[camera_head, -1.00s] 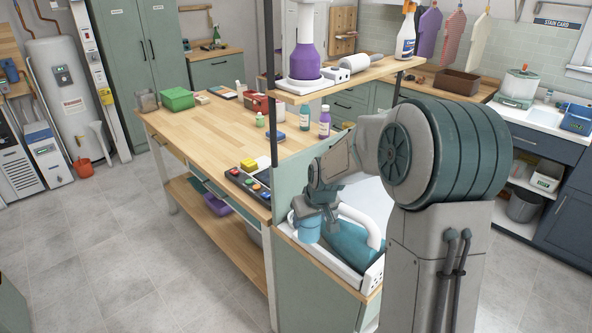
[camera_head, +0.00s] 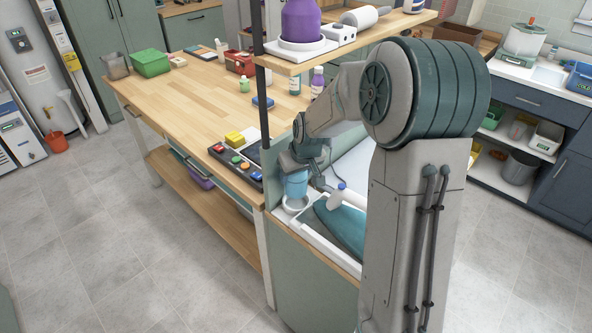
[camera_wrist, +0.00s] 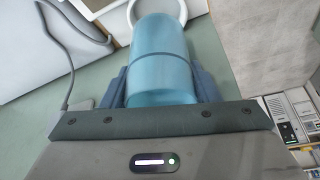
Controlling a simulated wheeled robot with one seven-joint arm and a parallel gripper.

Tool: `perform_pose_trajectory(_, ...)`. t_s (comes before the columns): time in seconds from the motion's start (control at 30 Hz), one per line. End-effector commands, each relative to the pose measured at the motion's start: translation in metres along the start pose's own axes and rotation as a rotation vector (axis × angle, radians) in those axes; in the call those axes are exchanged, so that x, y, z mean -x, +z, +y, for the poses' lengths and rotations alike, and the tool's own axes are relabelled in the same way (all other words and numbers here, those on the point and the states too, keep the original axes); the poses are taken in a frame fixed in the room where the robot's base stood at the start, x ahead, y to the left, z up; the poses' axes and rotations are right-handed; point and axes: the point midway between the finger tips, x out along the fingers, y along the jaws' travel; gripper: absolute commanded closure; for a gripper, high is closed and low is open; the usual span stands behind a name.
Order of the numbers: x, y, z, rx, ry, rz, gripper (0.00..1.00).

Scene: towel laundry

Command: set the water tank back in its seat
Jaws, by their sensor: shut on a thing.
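The water tank is a translucent blue cylinder (camera_head: 296,187), upright in the head view. It also fills the upper middle of the wrist view (camera_wrist: 160,62). My gripper (camera_head: 297,171) is shut on it, with a dark finger on each side in the wrist view (camera_wrist: 160,88). A round white seat (camera_head: 295,207) shows directly below the tank, at the near left corner of a white unit with a teal panel (camera_head: 340,225). Its white ring also shows past the tank's far end in the wrist view (camera_wrist: 184,10). I cannot tell whether tank and seat touch.
A shelf (camera_head: 345,44) with a purple tank overhangs behind. Open floor lies left.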

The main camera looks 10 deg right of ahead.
Motion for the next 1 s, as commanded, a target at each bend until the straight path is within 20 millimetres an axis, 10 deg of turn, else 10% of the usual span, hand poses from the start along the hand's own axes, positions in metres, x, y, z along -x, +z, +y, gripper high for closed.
perform_pose_trajectory(1.0,-0.051,0.021,-0.001,0.001,0.0,0.001,0.68)
